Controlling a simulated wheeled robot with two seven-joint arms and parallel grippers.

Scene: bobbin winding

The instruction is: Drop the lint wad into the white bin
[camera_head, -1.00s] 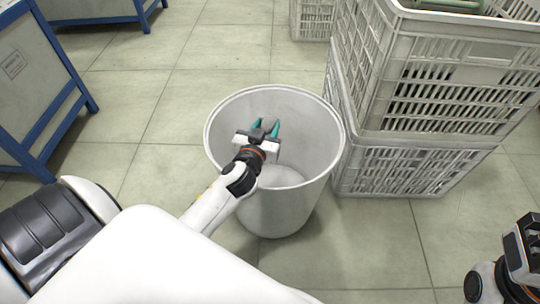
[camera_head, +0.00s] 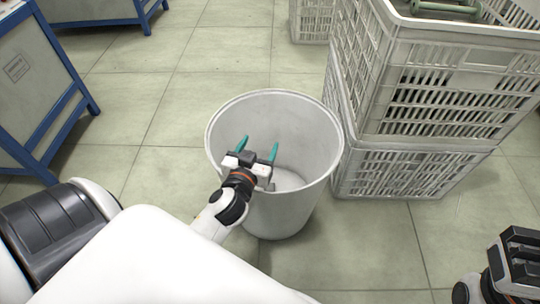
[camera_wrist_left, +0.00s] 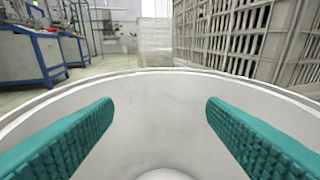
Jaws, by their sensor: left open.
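The white bin (camera_head: 312,205) stands upright on the floor in the middle of the head view. Its rim also shows across the left wrist view (camera_wrist_left: 160,76). My left gripper (camera_head: 258,146) is over the bin's near side, inside the rim outline. Its two teal fingers are wide apart with nothing between them. In the left wrist view both fingers (camera_wrist_left: 158,110) point at the bin's far inner wall. I see no lint wad now; part of the bin's inside is hidden by my gripper. My right gripper (camera_head: 518,258) is at the lower right, its jaws unclear.
Stacked grey crates (camera_head: 400,150) stand close to the bin's right side, with a green item (camera_head: 445,7) in the top one. A blue-framed cabinet (camera_head: 35,90) stands at the left. The tiled floor (camera_head: 180,110) left of the bin is clear.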

